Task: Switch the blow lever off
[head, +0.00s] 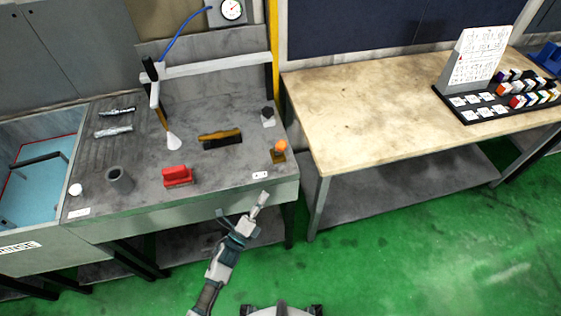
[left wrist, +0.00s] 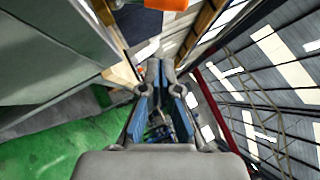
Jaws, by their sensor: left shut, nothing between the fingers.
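A small lever with an orange knob (head: 279,148) stands on a dark base at the front right corner of the grey workbench; I take it as the blow lever. An orange part of it (left wrist: 166,4) shows cut off at the top edge of the left wrist view. My left gripper (head: 263,195) is at the bench's front edge, below and slightly left of the lever in the head view, apart from it. Its fingers (left wrist: 153,66) are shut and empty, pointing up toward the orange part. My right gripper is not in view.
The grey bench (head: 215,185) also carries a red block (head: 177,176), a black knob (head: 268,116), a dark cup (head: 120,180) and a white nozzle (head: 173,141). A wooden table (head: 360,110) stands to the right. Green floor in front is clear.

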